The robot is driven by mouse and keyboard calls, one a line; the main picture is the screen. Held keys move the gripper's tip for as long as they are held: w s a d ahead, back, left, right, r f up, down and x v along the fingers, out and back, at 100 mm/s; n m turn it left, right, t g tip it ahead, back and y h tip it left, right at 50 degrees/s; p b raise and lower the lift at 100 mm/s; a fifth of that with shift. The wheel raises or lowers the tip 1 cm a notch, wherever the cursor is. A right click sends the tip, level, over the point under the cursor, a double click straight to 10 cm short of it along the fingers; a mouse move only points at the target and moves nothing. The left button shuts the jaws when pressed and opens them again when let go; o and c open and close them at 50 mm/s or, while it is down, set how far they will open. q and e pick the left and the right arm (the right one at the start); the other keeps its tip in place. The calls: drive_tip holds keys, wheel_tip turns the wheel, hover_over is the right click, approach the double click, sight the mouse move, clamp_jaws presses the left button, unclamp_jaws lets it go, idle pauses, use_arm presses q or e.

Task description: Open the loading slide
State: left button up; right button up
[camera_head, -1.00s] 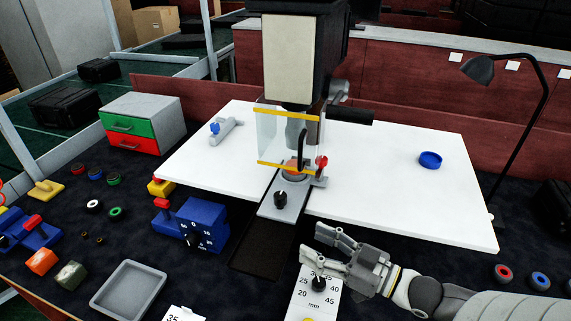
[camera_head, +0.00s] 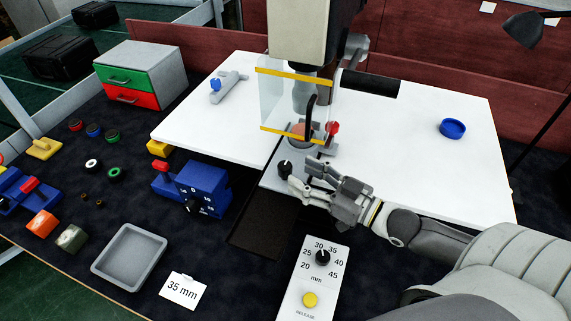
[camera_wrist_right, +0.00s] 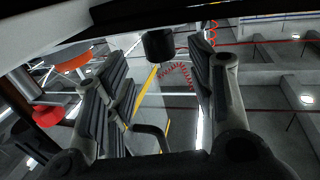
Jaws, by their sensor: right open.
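The loading slide (camera_head: 270,180) is a grey plate running out of the press front, with a black knob (camera_head: 285,168) on it. An orange-brown round piece (camera_head: 299,131) sits at its inner end, behind the clear guard with yellow edges (camera_head: 290,132). My right gripper (camera_head: 303,177) is open, with its fingertips just right of the knob. In the right wrist view the knob (camera_wrist_right: 158,45) shows between the two open fingers, with no clear contact. The red knob (camera_wrist_right: 48,115) and orange piece (camera_wrist_right: 72,60) show at left there. My left gripper is out of view.
A dark recessed strip (camera_head: 262,228) lies in front of the slide. A blue dial block (camera_head: 200,185) stands to its left and a white mm dial panel (camera_head: 312,285) to its right. A grey tray (camera_head: 130,257) and 35 mm card (camera_head: 183,290) lie at front left.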

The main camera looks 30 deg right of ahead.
sight(285, 165)
drive_tip(key=shift+p+x, duration=0.4)
drive_tip(key=shift+x, duration=2.55)
drive_tip(key=shift+s, duration=0.1)
clamp_jaws()
